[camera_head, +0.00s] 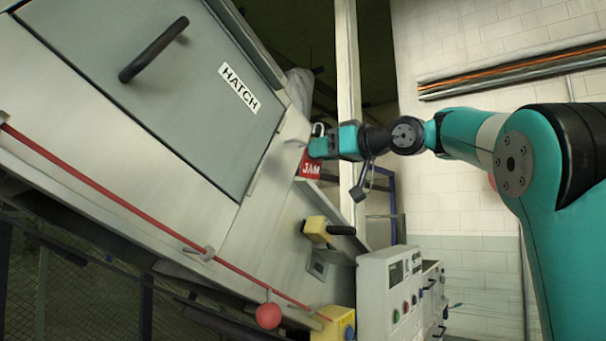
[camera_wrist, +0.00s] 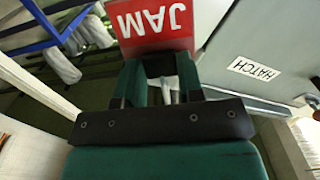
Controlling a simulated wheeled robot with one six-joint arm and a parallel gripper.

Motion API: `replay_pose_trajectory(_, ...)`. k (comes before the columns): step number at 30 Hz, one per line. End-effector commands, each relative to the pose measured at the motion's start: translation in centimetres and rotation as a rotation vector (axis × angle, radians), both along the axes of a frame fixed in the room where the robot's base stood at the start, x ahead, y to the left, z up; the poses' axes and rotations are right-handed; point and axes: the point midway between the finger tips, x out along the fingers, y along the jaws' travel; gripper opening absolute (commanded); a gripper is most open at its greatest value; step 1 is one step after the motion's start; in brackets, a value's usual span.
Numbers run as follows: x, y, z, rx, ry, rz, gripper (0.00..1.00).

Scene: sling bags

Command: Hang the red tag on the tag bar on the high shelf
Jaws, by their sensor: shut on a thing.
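A red tag (camera_head: 309,168) with white letters JAM is at my gripper (camera_head: 313,148), beside the edge of the pale machine panel. In the wrist view the red tag (camera_wrist: 155,24) shows upside down, just beyond the two fingers of my gripper (camera_wrist: 160,72). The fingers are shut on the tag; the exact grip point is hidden. A thin pale peg (camera_head: 294,143) shows at the panel, just left of the fingertips; I cannot tell whether the tag touches it. I cannot make out a high shelf.
The grey hatch (camera_head: 160,75) with a black handle (camera_head: 153,49) is at upper left. A red cord (camera_head: 110,196) with a red ball (camera_head: 268,316) runs below. A post (camera_head: 347,80) rises behind my gripper.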

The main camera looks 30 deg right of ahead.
Motion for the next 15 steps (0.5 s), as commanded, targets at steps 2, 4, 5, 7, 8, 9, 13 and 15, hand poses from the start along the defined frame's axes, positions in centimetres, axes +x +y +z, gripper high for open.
replay_pose_trajectory(2,-0.4,-0.1,-0.1,-0.001,0.000,0.000,0.00)
replay_pose_trajectory(4,-0.8,-0.3,0.0,-0.001,0.000,-0.001,0.00)
replay_pose_trajectory(5,-0.9,-0.3,0.0,-0.002,-0.001,-0.002,0.00)
replay_pose_trajectory(7,-1.3,-0.4,0.0,-0.002,-0.002,-0.001,0.00)
replay_pose_trajectory(8,-1.4,-0.5,0.0,-0.002,-0.002,-0.001,0.00)
replay_pose_trajectory(9,-1.6,-0.6,0.0,-0.002,-0.002,-0.001,0.00)
replay_pose_trajectory(13,-2.3,-0.8,0.0,-0.001,-0.001,-0.001,0.00)
replay_pose_trajectory(15,-2.6,-1.0,0.0,-0.001,-0.001,-0.002,0.00)
